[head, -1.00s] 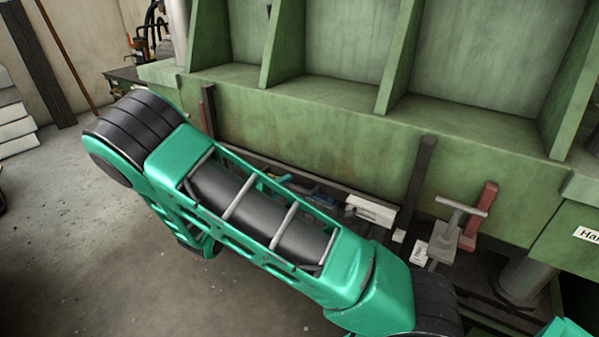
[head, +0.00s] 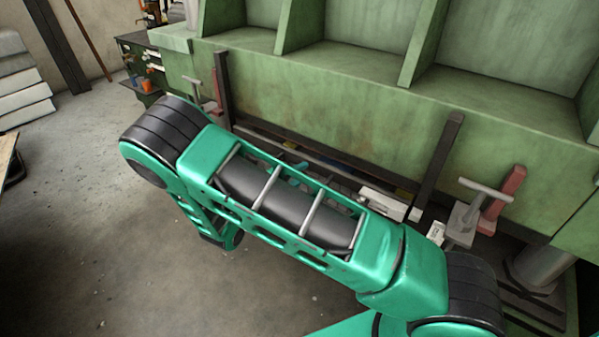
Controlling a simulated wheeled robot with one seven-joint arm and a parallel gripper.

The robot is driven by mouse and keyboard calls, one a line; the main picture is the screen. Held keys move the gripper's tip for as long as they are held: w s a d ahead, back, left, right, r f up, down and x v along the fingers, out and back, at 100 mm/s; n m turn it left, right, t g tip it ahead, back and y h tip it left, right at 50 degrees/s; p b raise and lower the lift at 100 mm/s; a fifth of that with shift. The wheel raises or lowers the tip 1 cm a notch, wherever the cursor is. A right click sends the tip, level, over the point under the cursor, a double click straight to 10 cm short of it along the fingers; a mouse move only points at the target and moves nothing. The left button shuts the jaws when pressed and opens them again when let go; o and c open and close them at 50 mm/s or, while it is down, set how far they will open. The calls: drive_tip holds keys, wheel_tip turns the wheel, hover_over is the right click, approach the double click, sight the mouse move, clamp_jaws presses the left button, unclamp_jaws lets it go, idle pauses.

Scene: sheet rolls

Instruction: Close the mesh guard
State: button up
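No mesh guard can be made out in the head view. My own teal and black arm crosses the middle of the picture and hides part of what lies behind it. My gripper does not show, so I cannot see whether it is open or shut.
A large green machine (head: 330,100) with upright ribs fills the back. Dark posts (head: 437,165) and a grey T-handle clamp (head: 467,212) stand along its lower front. A green tool cabinet (head: 140,62) is at the back left, near stacked pale slabs (head: 20,85). The grey floor (head: 80,240) at left is open.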

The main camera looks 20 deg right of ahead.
drive_tip(key=shift+a+r, duration=0.1)
drive_tip(key=shift+r, duration=0.1)
drive_tip(key=shift+a, duration=0.15)
drive_tip(key=v, duration=1)
drive_tip(key=shift+s, duration=0.2)
drive_tip(key=shift+a+f, duration=0.1)
